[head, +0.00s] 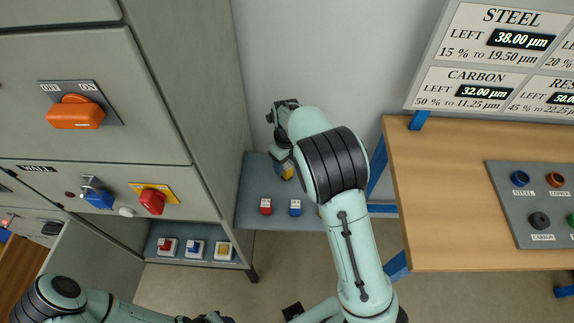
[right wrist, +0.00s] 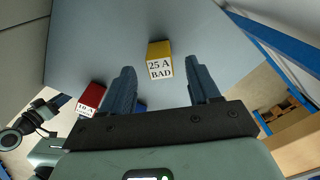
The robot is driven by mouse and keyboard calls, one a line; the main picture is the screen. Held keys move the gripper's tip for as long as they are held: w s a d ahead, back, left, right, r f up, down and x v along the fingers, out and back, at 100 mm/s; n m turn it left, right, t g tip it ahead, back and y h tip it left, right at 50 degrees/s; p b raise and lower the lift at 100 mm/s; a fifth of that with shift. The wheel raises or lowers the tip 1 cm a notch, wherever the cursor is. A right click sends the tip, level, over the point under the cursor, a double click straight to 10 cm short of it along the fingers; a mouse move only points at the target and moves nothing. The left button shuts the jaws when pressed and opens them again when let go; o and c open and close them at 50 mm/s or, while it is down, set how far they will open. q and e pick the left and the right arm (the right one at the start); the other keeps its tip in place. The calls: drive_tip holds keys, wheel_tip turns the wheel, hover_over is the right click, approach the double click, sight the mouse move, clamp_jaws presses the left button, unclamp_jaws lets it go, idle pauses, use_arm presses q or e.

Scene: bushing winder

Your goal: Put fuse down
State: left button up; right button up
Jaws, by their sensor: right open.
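The yellow fuse marked "25 A BAD" (right wrist: 160,60) shows in the right wrist view against the blue-grey tabletop (right wrist: 120,25). It lies ahead of my right gripper (right wrist: 163,77), between the lines of its two fingers. The fingers are wide apart, with nothing gripped. In the head view the yellow fuse (head: 287,172) shows small beside the right gripper, which is partly hidden by my wrist. A red fuse (head: 265,206) and a blue fuse (head: 295,208) stand near the table's front edge. My left arm enters at the lower left; its gripper is not clearly visible.
A grey cabinet with an orange switch (head: 75,112) and a red knob (head: 152,201) stands at left. Its low shelf holds several fuses on bases (head: 195,248). A wooden table (head: 440,200) with a grey panel (head: 530,230) stands at right, close to my right arm.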

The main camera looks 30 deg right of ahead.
sight(287, 167)
use_arm(q)
drive_tip(key=shift+w+r+p, duration=0.65)
drive_tip(key=shift+w+r, duration=0.2)
drive_tip(key=shift+r, duration=0.15)
use_arm(e)
wheel_tip(287, 167, up, 10)
use_arm(q)
drive_tip(key=shift+s, duration=0.1)
